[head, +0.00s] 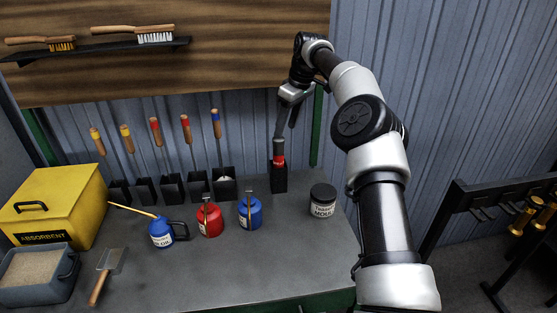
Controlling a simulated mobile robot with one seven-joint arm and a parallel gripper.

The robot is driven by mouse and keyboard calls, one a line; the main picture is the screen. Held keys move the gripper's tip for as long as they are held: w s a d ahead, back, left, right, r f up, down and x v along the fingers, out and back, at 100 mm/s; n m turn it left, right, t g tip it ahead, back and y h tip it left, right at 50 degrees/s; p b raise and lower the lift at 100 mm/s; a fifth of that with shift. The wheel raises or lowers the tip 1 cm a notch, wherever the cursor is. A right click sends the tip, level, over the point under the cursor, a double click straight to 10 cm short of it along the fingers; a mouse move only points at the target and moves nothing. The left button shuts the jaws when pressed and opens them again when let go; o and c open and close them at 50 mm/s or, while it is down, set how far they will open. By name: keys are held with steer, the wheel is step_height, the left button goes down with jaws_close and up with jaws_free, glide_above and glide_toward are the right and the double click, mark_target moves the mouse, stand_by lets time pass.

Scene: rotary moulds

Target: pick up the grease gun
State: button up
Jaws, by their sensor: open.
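What looks like the grease gun (279,160) stands upright in a narrow black holder (279,180) at the back of the bench. Its red part shows just above the holder's rim. My gripper (286,126) is open and points down right above it. The dark fingers overlap the upper part of the grease gun in this view, so I cannot tell where the fingers end or whether they touch it.
Several wood-handled tools stand in black holders (224,183) to the left. The front right of the bench (285,270) is clear.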

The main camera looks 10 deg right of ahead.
mark_target(279, 150)
steer(key=x, duration=1.1)
steer(key=shift+f, duration=0.25)
steer(key=c, duration=1)
steer(key=shift+c, duration=0.6)
steer(key=shift+r, duration=0.15)
